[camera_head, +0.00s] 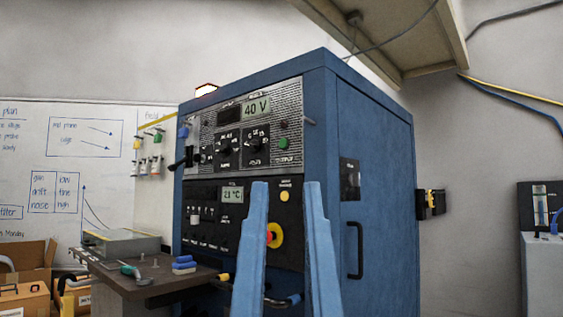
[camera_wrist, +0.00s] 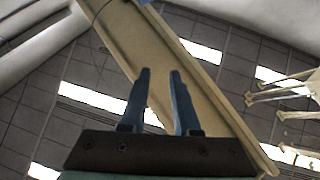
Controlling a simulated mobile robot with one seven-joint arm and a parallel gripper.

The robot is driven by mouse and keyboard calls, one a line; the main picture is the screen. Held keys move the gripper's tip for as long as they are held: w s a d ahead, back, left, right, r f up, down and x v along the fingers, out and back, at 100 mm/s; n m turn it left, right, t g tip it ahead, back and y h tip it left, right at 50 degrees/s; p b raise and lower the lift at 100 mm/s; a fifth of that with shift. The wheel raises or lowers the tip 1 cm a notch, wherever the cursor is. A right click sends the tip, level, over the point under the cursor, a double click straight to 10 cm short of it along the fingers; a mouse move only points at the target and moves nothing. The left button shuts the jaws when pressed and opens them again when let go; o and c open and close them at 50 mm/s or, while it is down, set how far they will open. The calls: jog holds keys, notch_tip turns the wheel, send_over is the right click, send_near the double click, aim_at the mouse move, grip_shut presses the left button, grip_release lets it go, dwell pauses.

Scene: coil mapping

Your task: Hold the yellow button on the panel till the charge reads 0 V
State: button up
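The blue cabinet (camera_head: 365,150) carries a dark panel on its front. A small round yellow button (camera_head: 284,196) sits on the lower panel and shows between my fingers in the head view. The upper readout (camera_head: 256,107) shows 40 V. My gripper (camera_head: 286,184) is open and empty, fingers pointing up in front of the panel; I cannot tell its distance from the button. In the wrist view the two blue fingers (camera_wrist: 160,71) stand apart with nothing between them, facing the ceiling.
A second readout (camera_head: 232,195) shows about 21 °C. A shelf (camera_head: 150,284) with small tools juts out left. A beige overhead tray (camera_head: 395,40) hangs above right.

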grip_shut()
dwell(1.4)
